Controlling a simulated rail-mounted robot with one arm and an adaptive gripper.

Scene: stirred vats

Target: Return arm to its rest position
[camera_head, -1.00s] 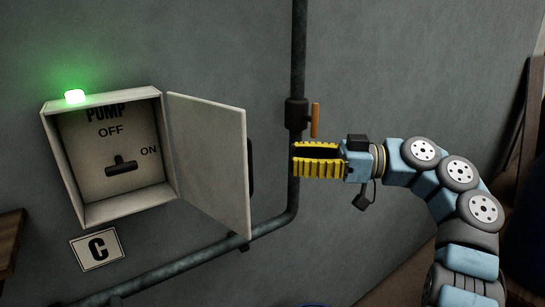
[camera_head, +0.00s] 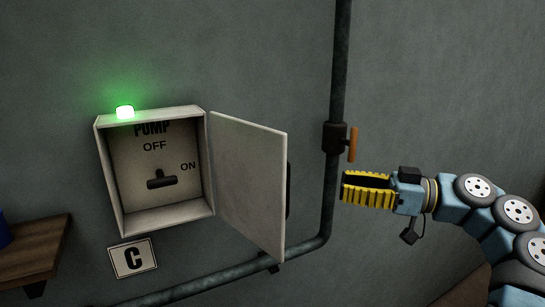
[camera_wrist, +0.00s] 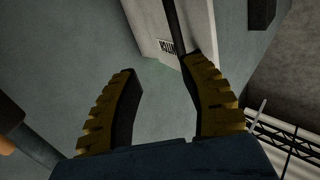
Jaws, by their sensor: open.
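My gripper (camera_head: 367,188) is in the right half of the head view, its yellow ridged fingers pointing left. It is open and empty. It is in front of or beside the vertical pipe, just below the orange valve handle (camera_head: 353,144); I cannot tell the exact gap. The wrist view also shows both fingers (camera_wrist: 160,105) spread with nothing between them. My arm stretches from the gripper to the right edge of the head view.
The pump box (camera_head: 125,225) is open, its door (camera_head: 250,180) swung out toward my gripper. Its switch (camera_head: 161,180) lies toward ON, and a green lamp (camera_head: 125,112) glows on top. A pipe (camera_head: 340,70) runs down the wall. A wooden shelf (camera_head: 35,248) stands at left.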

